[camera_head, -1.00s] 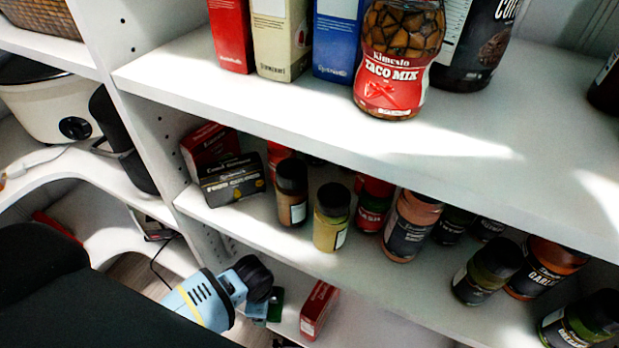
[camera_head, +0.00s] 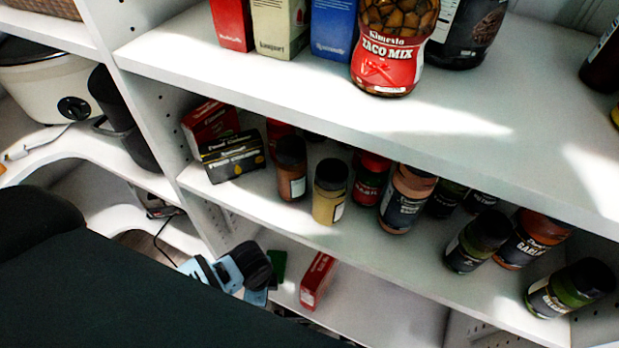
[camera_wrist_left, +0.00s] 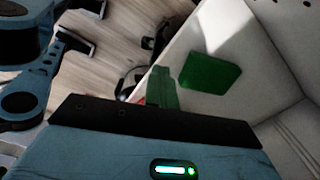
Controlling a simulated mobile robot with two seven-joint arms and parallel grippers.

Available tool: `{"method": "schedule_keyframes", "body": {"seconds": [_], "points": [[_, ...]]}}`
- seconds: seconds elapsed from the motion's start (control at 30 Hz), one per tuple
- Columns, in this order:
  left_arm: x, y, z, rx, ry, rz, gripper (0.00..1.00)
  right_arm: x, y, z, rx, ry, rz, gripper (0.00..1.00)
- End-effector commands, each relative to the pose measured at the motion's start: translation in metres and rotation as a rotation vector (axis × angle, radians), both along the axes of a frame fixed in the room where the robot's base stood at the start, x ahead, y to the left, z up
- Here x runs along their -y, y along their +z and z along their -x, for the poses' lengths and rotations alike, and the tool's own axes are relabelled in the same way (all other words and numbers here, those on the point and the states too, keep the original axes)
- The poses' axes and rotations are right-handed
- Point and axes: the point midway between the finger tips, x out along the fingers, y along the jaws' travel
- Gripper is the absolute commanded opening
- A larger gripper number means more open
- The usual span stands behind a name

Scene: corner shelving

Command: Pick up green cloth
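A green cloth (camera_head: 278,262) shows partly behind my left gripper (camera_head: 256,290) on the low shelf in the head view. In the left wrist view a flat green cloth (camera_wrist_left: 211,73) lies on the pale shelf, ahead and to the right of the gripper's dark front bar. A narrower green piece (camera_wrist_left: 163,88) rises just beyond that bar; I cannot tell whether it touches the fingers. The left fingertips are hidden in the wrist view and too small to read in the head view. My right gripper (camera_wrist_left: 88,26) shows at upper left of the wrist view, its dark fingers apart and empty.
A red box (camera_head: 318,280) stands close to the right of the cloth. The middle shelf (camera_head: 350,245) above holds several spice jars. A shelf upright (camera_head: 165,125) stands to the left. The low shelf (camera_head: 375,310) is clear to the right of the red box.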

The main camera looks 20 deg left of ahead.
Motion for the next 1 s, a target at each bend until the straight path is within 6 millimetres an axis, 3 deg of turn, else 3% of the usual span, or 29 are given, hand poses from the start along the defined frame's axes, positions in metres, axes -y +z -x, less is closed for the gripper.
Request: {"method": "schedule_keyframes", "body": {"seconds": [0.3,0.5,0.7,1.0], "points": [[0.037,0.008,0.068,0.007,-0.001,0.001,0.00,0.000,0.006,0.001,0.001,0.000,0.000,0.36],[0.052,0.009,0.095,0.009,-0.001,0.000,0.00,0.000,0.007,0.001,0.002,0.000,0.000,0.36],[0.058,0.010,0.106,0.010,0.001,-0.001,0.00,0.000,0.007,-0.001,0.004,0.000,0.001,0.36],[0.059,0.010,0.108,0.010,0.001,-0.001,0.00,0.000,0.007,-0.002,0.007,0.000,0.000,0.36]]}}
